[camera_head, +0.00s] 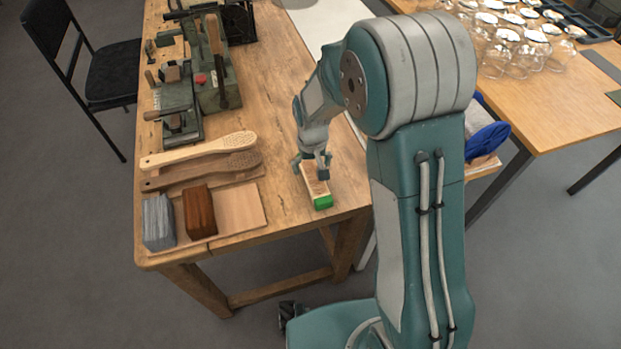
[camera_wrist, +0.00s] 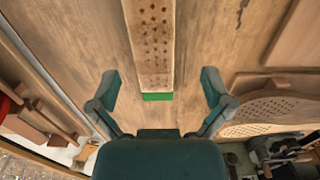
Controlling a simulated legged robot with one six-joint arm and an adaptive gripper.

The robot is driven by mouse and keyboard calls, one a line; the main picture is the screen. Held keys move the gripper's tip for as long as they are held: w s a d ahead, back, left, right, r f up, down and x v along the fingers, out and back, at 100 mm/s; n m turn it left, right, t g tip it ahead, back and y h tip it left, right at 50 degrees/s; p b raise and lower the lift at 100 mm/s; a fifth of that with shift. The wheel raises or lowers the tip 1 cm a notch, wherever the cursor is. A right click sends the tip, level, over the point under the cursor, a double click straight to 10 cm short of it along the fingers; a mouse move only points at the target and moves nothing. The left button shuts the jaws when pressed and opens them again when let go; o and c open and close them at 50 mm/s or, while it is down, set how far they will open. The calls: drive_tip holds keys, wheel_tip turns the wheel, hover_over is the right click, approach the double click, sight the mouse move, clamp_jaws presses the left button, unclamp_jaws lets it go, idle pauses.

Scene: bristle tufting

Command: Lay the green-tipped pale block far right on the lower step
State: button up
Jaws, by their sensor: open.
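The pale block (camera_head: 313,180) with a bright green tip (camera_head: 322,202) lies on the wooden bench, near its right front edge. In the wrist view, the pale block (camera_wrist: 153,45) shows rows of dark holes on top and a green end (camera_wrist: 157,97); its other end is out of frame. My gripper (camera_head: 312,168) is over the block. Its fingers (camera_wrist: 160,88) are open, one on each side with gaps. The lower step (camera_head: 241,209) is a pale board at the bench's front left; a grey block (camera_head: 158,222) and a brown block (camera_head: 200,212) stand on its left and middle. Its right part is bare.
Two paddle-shaped brush bodies (camera_head: 200,151) lie on the higher step behind. Green clamp machines (camera_head: 212,85) stand further back on the bench. Bare bench top lies between the steps and the block. A table with glass jars (camera_head: 520,45) is at right.

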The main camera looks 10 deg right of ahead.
sight(312, 179)
drive_tip(key=f, duration=0.1)
drive_tip(key=d+f, duration=0.1)
drive_tip(key=f, duration=0.2)
drive_tip(key=shift+s+d+f, duration=0.25)
drive_tip(key=shift+d+f, duration=0.05)
drive_tip(key=shift+f, duration=0.05)
drive_tip(key=shift+a+f, duration=0.2)
drive_tip(key=shift+a, duration=0.55)
drive_tip(key=shift+d, duration=0.55)
drive_tip(key=c, duration=1.3)
